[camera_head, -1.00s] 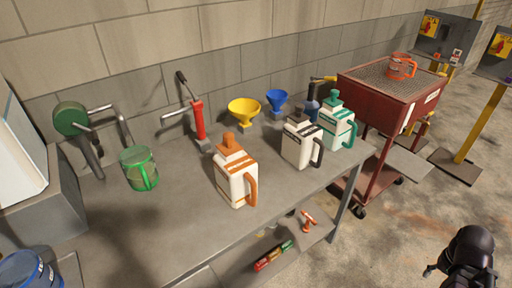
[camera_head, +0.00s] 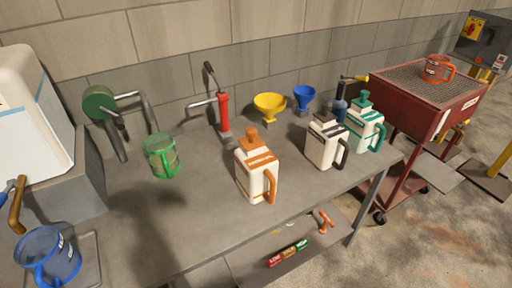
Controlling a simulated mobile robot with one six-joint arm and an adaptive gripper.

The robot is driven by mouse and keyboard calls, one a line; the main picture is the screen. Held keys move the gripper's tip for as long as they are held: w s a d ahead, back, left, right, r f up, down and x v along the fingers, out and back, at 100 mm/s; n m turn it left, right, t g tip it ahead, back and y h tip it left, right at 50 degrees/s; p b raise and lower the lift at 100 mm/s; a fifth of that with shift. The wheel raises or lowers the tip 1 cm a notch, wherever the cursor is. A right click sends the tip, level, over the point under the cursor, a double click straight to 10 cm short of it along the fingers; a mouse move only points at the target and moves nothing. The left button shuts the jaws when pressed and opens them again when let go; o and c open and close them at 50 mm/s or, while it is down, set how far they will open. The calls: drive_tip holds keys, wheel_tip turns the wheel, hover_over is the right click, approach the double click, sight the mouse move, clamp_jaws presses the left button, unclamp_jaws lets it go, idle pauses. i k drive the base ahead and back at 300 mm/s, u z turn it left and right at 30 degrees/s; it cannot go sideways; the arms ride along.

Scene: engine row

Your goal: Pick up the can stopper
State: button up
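Three white cans stand upright on the grey workbench (camera_head: 200,225). The front can (camera_head: 257,175) has orange stripes, an orange handle and an orange stopper (camera_head: 252,140) on top. The middle can (camera_head: 324,147) has a dark handle and a dark stopper (camera_head: 324,120). The right can (camera_head: 364,130) has a green handle and a green stopper (camera_head: 362,99). Each stopper sits on its can; I cannot tell which one the task means. I see no loose stopper. My gripper is not in view.
A green measuring jug (camera_head: 162,157) and a red pump (camera_head: 224,115) stand left of the cans. Yellow (camera_head: 269,104) and blue (camera_head: 304,96) funnels stand behind them. A blue jug (camera_head: 48,256) is at the left front. A red cart (camera_head: 425,98) stands right, with open floor before it.

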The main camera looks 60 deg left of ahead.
sight(252, 142)
drive_tip(key=z, duration=0.1)
drive_tip(key=k, duration=1.45)
drive_tip(key=u, duration=1.9)
drive_tip(key=i, duration=0.8)
drive_tip(key=z, duration=0.15)
